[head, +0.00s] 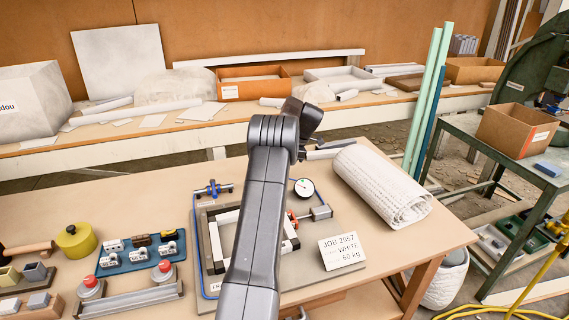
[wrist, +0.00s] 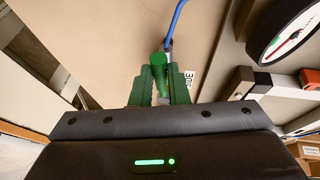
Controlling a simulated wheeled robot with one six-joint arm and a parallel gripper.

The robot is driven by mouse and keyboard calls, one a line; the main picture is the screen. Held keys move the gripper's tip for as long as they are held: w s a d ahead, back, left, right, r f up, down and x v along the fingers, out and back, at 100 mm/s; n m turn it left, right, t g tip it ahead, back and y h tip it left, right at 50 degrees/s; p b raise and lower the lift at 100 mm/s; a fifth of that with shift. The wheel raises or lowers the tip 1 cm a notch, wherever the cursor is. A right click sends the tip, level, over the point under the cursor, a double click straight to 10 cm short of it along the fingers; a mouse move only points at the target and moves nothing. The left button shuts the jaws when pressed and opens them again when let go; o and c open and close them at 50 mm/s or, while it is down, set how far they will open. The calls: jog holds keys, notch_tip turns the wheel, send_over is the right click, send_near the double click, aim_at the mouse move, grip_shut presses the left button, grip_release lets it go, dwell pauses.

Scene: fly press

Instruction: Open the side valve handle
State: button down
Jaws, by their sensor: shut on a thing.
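In the wrist view, my gripper (wrist: 160,85) has green ribbed fingers close together on a green handle (wrist: 157,62). The handle's rounded green end shows between and just above the fingers, beside a blue hose (wrist: 178,22) that runs up the picture. The fingers hide most of the handle, so how far it is turned cannot be told. In the head view my arm crosses the framed press fixture (head: 208,265) and hides the gripper and this handle. A blue valve (head: 213,188) stands at the fixture's far left corner.
A round pressure gauge (head: 304,188) stands close to the right of my arm; it also shows in the wrist view (wrist: 288,30). A job card (head: 342,251) and a rolled white cloth (head: 375,185) lie to the right. A blue tray (head: 142,252) is at left.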

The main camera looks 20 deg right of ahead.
dwell(0.3)
jog(key=c, duration=1.4)
grip_release()
jog(key=p+v, duration=0.1)
jog(key=v, duration=1.2)
jog(key=shift+d+r, duration=0.15)
jog(key=shift+r, duration=0.2)
jog(key=b+x, duration=0.1)
jog(key=x, duration=1.2)
jog(key=shift+f, duration=0.4)
